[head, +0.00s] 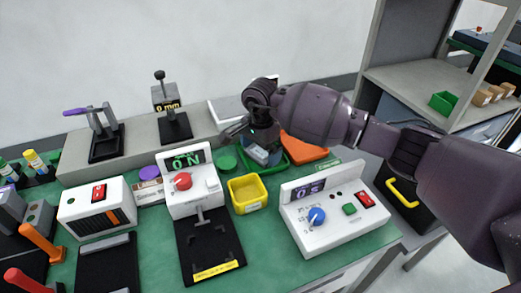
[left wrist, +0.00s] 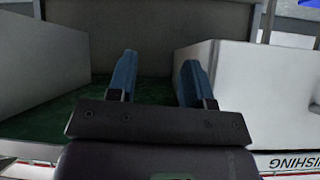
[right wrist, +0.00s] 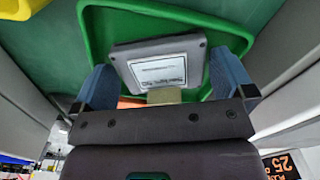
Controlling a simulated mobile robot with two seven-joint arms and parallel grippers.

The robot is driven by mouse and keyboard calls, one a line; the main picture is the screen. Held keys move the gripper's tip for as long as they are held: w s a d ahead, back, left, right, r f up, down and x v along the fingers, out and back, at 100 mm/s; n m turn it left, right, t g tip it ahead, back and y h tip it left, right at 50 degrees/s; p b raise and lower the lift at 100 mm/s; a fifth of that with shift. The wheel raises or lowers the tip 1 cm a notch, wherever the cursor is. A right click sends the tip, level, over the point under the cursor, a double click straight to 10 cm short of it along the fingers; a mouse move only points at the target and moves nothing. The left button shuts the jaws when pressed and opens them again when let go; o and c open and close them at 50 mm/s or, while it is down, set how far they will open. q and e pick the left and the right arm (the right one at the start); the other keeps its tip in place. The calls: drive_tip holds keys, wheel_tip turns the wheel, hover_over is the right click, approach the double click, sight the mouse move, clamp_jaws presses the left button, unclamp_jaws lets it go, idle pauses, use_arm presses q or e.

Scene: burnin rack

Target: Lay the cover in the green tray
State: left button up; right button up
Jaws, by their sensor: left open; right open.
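The cover, a grey plate with a white label (right wrist: 160,68), is inside the green tray (right wrist: 96,35) in the right wrist view. It looks slightly tilted; I cannot tell whether it lies flat on the tray floor. In the head view the grey cover (head: 258,155) shows just below my right gripper (head: 258,140), within the green tray (head: 284,163). My right gripper is open, its fingers either side of the cover with gaps visible. My left gripper (left wrist: 159,66) is open and empty in the left wrist view, outside the head view.
An orange tray (head: 305,147) lies right of the green tray, and a yellow bin (head: 247,193) stands in front. White control boxes (head: 325,215) and a toggle clamp (head: 105,137) stand around the green bench top. A shelf (head: 415,85) is at the right.

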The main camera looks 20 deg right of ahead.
wheel_tip(320, 180, up, 12)
drive_tip(key=p, duration=0.1)
drive_tip(key=shift+f, duration=0.2)
idle(0.3)
